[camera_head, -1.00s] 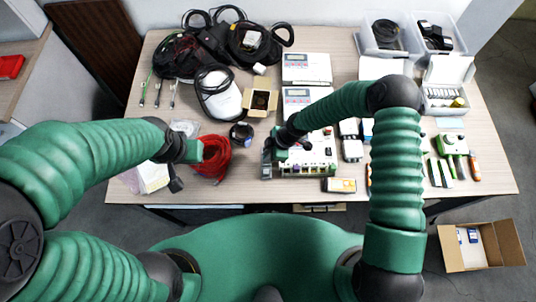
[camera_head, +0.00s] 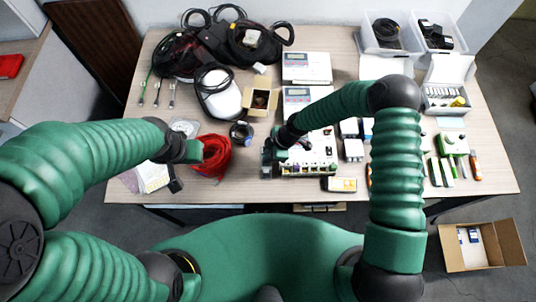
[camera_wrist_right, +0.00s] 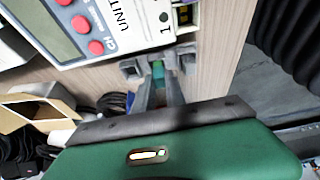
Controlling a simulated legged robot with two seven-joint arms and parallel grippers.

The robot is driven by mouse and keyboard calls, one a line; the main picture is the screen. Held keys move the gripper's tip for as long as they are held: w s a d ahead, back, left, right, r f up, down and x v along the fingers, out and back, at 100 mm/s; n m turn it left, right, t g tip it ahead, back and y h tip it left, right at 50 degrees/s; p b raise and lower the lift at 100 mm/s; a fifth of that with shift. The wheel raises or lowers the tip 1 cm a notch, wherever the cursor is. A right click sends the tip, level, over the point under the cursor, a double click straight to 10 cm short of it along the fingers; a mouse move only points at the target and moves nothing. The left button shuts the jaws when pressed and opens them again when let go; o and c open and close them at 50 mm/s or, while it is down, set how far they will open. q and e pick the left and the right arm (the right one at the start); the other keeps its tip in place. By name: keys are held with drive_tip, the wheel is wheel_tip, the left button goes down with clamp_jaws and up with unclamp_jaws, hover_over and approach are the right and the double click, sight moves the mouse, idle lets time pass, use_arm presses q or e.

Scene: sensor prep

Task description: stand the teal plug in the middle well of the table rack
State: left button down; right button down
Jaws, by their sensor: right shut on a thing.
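My right gripper (camera_wrist_right: 158,70) is shut on a small teal piece, which looks like the teal plug (camera_wrist_right: 158,68). Only a little of the plug shows between the fingers in the right wrist view. In the head view my right gripper (camera_head: 270,155) is at the left end of a white board-like unit (camera_head: 308,168) with sockets and green parts, in the middle of the table. I cannot tell whether this is the rack, and its wells are too small to make out. My left gripper (camera_head: 194,152) is beside the red cable coil; its fingers are not clear.
A red cable coil (camera_head: 215,158) lies to the left and a dark round item (camera_head: 241,133) behind it. White meters (camera_head: 306,68) stand at the back. A yellow-labelled box (camera_head: 341,184) sits near the front edge. Green tools (camera_head: 453,145) lie at the right.

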drive_tip(key=shift+f, duration=0.1)
drive_tip(key=c, duration=1.3)
unclamp_jaws()
drive_tip(key=shift+o, duration=0.8)
drive_tip(key=shift+r+p, duration=2.55)
drive_tip(key=shift+r, duration=1)
drive_tip(key=shift+d, duration=0.1)
